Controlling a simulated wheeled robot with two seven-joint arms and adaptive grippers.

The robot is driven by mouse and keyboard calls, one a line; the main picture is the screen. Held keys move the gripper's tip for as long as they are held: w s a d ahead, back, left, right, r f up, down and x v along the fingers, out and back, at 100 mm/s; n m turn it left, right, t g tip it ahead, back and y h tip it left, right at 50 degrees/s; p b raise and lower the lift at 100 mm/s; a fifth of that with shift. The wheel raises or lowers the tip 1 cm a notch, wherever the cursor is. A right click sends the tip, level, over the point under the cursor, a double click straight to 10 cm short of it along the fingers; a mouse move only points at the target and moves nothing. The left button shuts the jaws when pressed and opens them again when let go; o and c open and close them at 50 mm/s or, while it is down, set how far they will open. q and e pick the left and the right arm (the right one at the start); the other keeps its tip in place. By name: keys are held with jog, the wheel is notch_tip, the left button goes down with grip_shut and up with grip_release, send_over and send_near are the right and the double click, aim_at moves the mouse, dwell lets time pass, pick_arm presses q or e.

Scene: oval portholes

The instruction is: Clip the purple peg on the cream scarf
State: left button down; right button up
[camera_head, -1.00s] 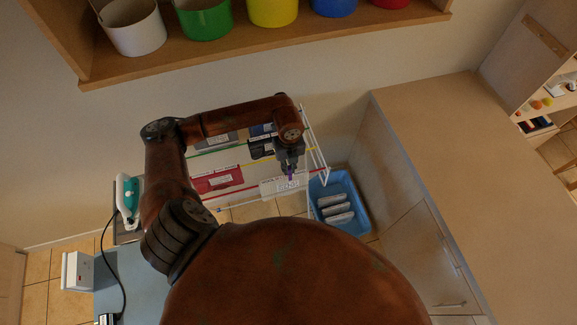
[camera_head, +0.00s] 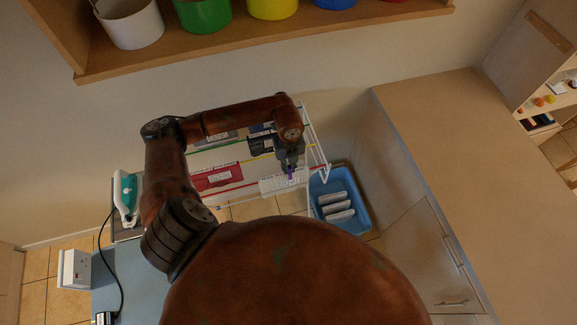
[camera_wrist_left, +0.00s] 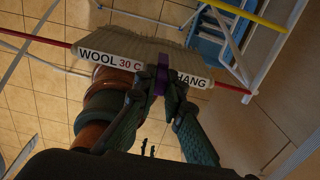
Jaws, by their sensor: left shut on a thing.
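The cream scarf (camera_head: 270,189) hangs over the red line of the white drying rack. In the left wrist view the scarf (camera_wrist_left: 135,42) carries a white label reading "WOOL 30 C" and "HANG". My left gripper (camera_head: 290,170) is shut on the purple peg (camera_head: 291,175). In the left wrist view the fingers of my left gripper (camera_wrist_left: 157,93) hold the purple peg (camera_wrist_left: 161,76) against the label, covering part of its text. I cannot tell whether the peg's jaws straddle the scarf. My right gripper is not in view.
The white rack (camera_head: 323,160) has coloured lines with a red cloth (camera_head: 216,178) and dark cloths. A blue tub (camera_head: 350,215) with several pale items stands on the floor to the right. An iron (camera_head: 126,195) is at left. A cabinet (camera_head: 440,150) stands at right.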

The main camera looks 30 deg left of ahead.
aim_at(289, 166)
pick_arm(q)
jog(key=shift+f+b, duration=0.4)
jog(key=shift+f, duration=0.1)
dwell(0.3)
jog(key=c, duration=1.9)
grip_release()
jog(key=shift+c, duration=0.2)
jog(key=shift+r, duration=0.15)
notch_tip(289, 166, up, 12)
jog(key=shift+w, duration=0.1)
